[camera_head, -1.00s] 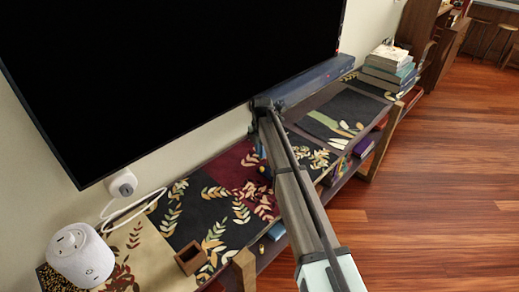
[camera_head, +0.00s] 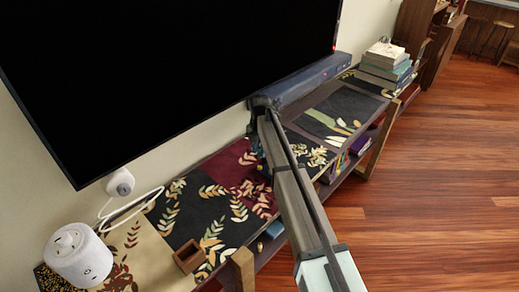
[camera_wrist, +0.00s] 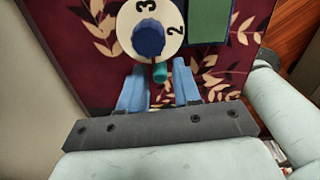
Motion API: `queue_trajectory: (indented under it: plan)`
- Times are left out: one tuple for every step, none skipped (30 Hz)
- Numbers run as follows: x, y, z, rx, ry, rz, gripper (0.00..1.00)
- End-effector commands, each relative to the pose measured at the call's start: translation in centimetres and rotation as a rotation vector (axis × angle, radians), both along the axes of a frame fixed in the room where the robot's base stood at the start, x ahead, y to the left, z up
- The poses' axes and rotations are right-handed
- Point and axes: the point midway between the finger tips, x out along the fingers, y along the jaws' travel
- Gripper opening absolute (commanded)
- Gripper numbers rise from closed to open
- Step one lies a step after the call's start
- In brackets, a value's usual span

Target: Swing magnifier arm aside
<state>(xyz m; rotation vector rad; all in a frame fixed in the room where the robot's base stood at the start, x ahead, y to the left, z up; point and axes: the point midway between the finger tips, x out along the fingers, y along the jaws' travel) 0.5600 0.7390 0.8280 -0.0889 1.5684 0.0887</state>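In the wrist view, the blue fingers of my gripper (camera_wrist: 159,85) are apart, with a short teal peg (camera_wrist: 160,72) between their tips. Gaps show on both sides of the peg, so the fingers do not grip it. Just beyond is a round cream dial (camera_wrist: 171,31) with the numbers 3 and 2 and a dark blue knob (camera_wrist: 148,38) on it. A green flat panel (camera_wrist: 209,20) lies to the right of the dial. I cannot tell which part is the magnifier arm. In the head view, my arm hides most of this spot.
A long shelf top (camera_head: 213,215) with a leaf pattern runs under a large black screen (camera_head: 170,75). A white round device (camera_head: 78,257), a small wooden box (camera_head: 188,256) and a stack of books (camera_head: 386,62) stand on it. The floor at right is clear.

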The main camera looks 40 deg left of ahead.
Motion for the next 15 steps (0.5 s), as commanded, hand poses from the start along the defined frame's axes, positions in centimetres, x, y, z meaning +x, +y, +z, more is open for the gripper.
queue_trajectory:
  plan:
    - [0.0,0.0,0.0,0.000,0.000,0.000,0.37]
    - [0.0,0.0,0.0,0.000,0.000,0.000,0.40]
    - [0.0,0.0,0.0,0.000,0.000,0.000,0.42]
    - [0.0,0.0,0.0,0.000,0.000,0.000,0.42]
    - [0.0,0.0,0.0,0.000,0.000,0.000,0.42]
    - [0.0,0.0,0.0,0.000,0.000,0.000,0.42]
    - [0.0,0.0,0.0,0.000,0.000,0.000,0.42]
    - [0.0,0.0,0.0,0.000,0.000,0.000,0.42]
    - [0.0,0.0,0.0,0.000,0.000,0.000,0.42]
    - [0.0,0.0,0.0,0.000,0.000,0.000,0.42]
    - [0.0,0.0,0.1,0.000,0.000,0.000,0.42]
    - [0.0,0.0,0.3,0.000,0.000,0.000,0.42]
    - [0.0,0.0,0.5,0.001,0.000,0.000,0.42]
    - [0.0,0.0,0.7,0.001,0.000,0.000,0.42]
    - [0.0,0.0,1.1,0.001,0.000,0.000,0.42]
